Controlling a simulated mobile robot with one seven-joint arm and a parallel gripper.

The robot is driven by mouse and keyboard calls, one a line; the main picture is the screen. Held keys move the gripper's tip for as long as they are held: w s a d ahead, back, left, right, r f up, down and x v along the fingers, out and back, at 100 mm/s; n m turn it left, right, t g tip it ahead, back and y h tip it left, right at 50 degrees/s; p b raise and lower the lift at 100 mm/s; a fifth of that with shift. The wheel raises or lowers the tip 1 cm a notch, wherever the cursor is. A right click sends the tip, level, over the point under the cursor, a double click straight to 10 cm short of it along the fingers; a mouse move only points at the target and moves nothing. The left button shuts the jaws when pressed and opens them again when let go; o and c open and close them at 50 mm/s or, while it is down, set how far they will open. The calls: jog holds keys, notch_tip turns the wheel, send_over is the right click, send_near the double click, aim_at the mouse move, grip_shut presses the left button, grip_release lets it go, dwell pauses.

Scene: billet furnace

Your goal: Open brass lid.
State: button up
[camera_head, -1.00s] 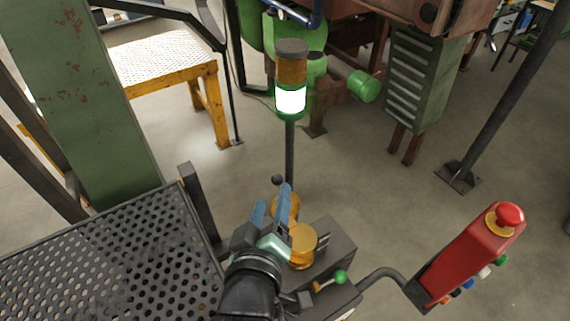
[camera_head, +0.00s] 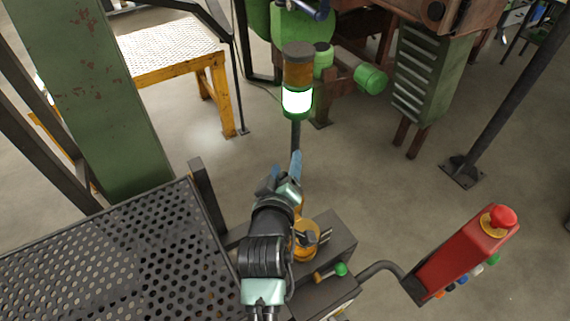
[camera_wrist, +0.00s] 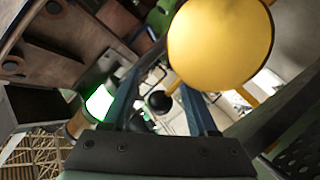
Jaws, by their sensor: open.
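A brass round pot (camera_head: 303,252) sits on a dark box on the stand, with a dark part across its top. In the wrist view a large round brass disc (camera_wrist: 220,42), apparently the lid, fills the upper right, close to the camera. In the head view my wrist hides most of the lid. My gripper (camera_head: 283,173) reaches past the pot on its far left side, its blue fingers apart. In the wrist view a black ball knob (camera_wrist: 159,101) shows in the gap between the fingers (camera_wrist: 158,85). I cannot tell whether they touch it.
A signal lamp (camera_head: 297,75) with a lit white band stands just beyond the gripper. A red control box (camera_head: 465,255) is at the right, and a green-knobbed lever (camera_head: 340,269) is by the pot. A perforated platform (camera_head: 110,260) fills the lower left.

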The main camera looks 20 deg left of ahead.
grip_shut()
dwell(1.4)
